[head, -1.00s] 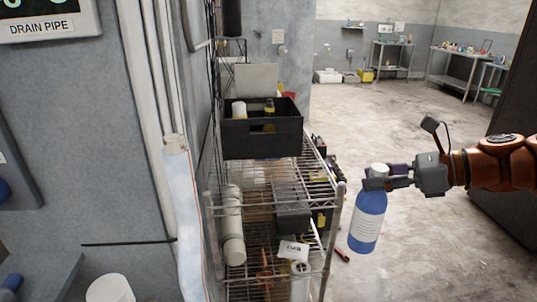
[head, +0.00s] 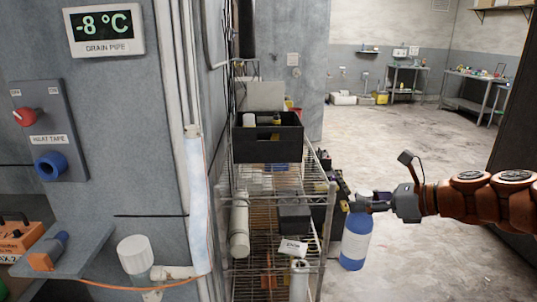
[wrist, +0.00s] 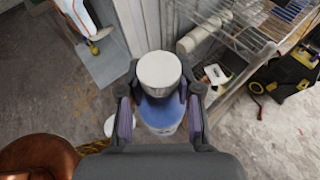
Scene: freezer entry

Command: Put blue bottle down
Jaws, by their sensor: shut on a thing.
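The blue bottle (head: 356,240) has a white label and a pale cap, and hangs upright in my gripper (head: 365,203) right of the wire shelf in the head view. In the wrist view my gripper (wrist: 160,108) has a finger on each side of the bottle's neck, below the white cap (wrist: 159,70). The blue body (wrist: 160,115) shows beneath the cap. The bottle is in the air, apart from the shelf.
A wire shelf (head: 276,190) holds a black bin (head: 267,144), a white roll (head: 240,225) and other items. A small grey ledge (head: 75,250) on the left wall holds a blue and orange tool (head: 50,252). Open floor (head: 400,140) lies behind.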

